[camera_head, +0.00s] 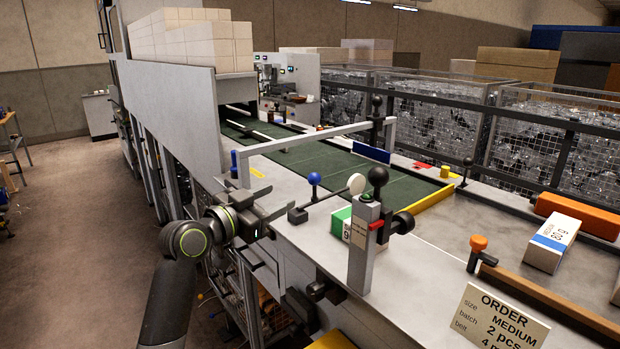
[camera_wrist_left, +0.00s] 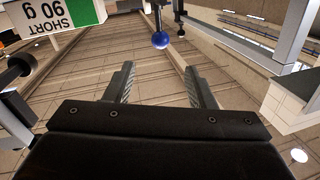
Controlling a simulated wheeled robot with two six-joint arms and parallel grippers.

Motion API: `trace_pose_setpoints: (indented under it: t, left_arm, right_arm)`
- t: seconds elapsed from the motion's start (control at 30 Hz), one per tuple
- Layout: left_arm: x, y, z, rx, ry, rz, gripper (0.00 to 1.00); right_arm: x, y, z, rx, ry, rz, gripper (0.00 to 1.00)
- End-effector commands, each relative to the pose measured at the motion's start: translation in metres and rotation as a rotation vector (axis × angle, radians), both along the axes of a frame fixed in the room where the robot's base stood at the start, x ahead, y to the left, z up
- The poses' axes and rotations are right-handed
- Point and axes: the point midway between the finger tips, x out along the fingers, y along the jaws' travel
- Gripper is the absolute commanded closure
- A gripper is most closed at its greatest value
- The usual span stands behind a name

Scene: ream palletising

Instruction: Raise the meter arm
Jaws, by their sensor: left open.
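The meter arm (camera_head: 332,195) is a thin dark rod on the near side of the belt, running from a black block to a pale disc (camera_head: 356,184) at its raised right end. A blue ball knob (camera_head: 314,179) stands on a short stem by the rod; it also shows in the left wrist view (camera_wrist_left: 160,40), beyond the fingertips and roughly centred between them. My left gripper (camera_head: 279,199) is open and empty, left of the knob and apart from it. Both its fingers show in the left wrist view (camera_wrist_left: 159,75). My right gripper is out of view.
A grey post (camera_head: 362,250) with a black-ball lever (camera_head: 377,176) stands right of the meter arm, partly hiding a green-and-white pack (camera_head: 340,222). A pale frame (camera_head: 310,138) spans the green belt (camera_head: 410,190). An order card (camera_head: 490,322) stands at lower right.

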Motion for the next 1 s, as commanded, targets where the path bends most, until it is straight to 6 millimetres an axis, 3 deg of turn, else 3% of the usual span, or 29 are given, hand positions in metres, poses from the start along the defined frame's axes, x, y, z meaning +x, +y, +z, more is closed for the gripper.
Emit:
trace_pose_setpoints:
  t: [0.6, 1.0]
  left_arm:
    - [0.067, -0.062, 0.001, 0.000, 0.003, -0.001, 0.50]
    - [0.086, -0.079, 0.000, -0.001, 0.001, 0.001, 0.50]
  right_arm:
    - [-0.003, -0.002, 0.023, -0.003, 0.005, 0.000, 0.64]
    - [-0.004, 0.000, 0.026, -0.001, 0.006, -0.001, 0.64]
